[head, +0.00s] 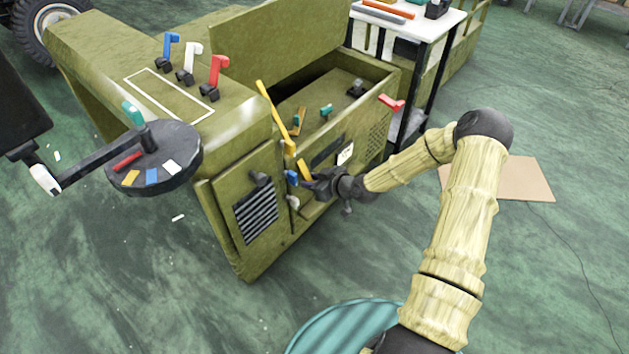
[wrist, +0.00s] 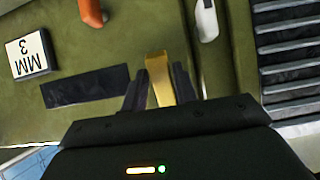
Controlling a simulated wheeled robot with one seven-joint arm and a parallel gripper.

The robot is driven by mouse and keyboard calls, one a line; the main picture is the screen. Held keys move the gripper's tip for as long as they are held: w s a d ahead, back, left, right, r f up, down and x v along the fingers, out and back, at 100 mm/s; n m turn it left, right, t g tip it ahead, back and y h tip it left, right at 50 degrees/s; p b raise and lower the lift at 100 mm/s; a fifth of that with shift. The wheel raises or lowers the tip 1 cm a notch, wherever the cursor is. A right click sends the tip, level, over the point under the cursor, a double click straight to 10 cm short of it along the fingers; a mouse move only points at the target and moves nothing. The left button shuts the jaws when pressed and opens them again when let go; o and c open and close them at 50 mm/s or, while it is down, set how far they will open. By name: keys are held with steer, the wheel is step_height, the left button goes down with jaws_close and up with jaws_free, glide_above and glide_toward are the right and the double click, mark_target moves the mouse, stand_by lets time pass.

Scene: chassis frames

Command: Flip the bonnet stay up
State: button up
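A long yellow bar (head: 275,110), which looks like the bonnet stay, leans against the front of the olive machine, slanting from upper left to lower right. Nearly in line below it is a short yellow piece (head: 303,168); I cannot tell whether the two are joined. My gripper (head: 312,182) is at this short piece on the front panel. In the wrist view the yellow piece (wrist: 160,80) stands between my dark fingers, which lie close against both its sides. Its near part is hidden by my gripper body.
The olive bonnet (head: 270,40) is raised behind the open bay. Beside my gripper are a louvred grille (head: 256,215) and a blue handle (head: 292,178). An orange handle (wrist: 90,12) and a white one (wrist: 206,20) are close by. A red handle (head: 391,102) sticks out right.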

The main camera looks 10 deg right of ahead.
steer(key=shift+o, duration=1.2)
steer(key=p+v, duration=0.5)
steer(key=v, duration=1.2)
steer(key=shift+s+d, duration=0.1)
